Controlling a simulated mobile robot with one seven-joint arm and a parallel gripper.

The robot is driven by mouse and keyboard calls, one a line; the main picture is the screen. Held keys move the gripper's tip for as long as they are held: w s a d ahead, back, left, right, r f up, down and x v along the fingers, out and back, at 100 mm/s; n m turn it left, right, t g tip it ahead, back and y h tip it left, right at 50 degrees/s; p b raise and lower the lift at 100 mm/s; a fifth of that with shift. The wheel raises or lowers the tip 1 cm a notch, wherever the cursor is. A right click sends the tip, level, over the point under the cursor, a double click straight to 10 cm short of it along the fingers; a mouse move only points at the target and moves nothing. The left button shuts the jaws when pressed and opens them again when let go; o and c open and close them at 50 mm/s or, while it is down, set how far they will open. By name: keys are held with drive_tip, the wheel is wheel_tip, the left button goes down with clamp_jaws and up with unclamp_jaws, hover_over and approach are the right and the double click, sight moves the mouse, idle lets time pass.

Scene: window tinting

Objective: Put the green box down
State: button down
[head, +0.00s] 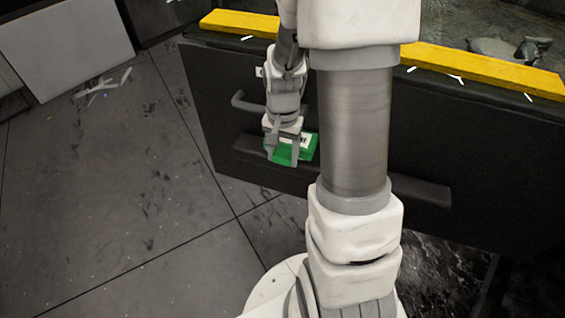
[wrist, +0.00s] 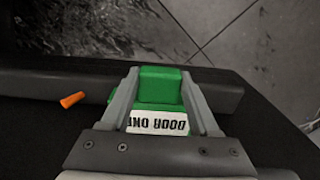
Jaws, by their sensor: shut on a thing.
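The green box (head: 304,151) is in my gripper (head: 281,161), in front of the dark panel in the head view. In the wrist view the green box (wrist: 160,88) sits between the two grey fingers of my gripper (wrist: 159,74), which press on its sides. Its white label with black lettering, partly reading "DOOR", faces the wrist camera upside down. The lower part of the box is hidden behind the gripper body. I cannot tell whether the box touches the dark surface behind it.
The large dark panel (head: 222,84) has dark bar-like handles (head: 421,190) and a yellow strip (head: 480,68) along its top. A small orange object (wrist: 72,99) lies beside the box in the wrist view. Open tiled floor (head: 110,190) spreads to the left, with white scraps (head: 101,87) on it.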

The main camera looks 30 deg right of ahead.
drive_tip(key=shift+f+b, duration=0.35)
drive_tip(key=shift+f, duration=1.1)
drive_tip(key=shift+f, duration=0.15)
drive_tip(key=shift+c, duration=0.7)
unclamp_jaws()
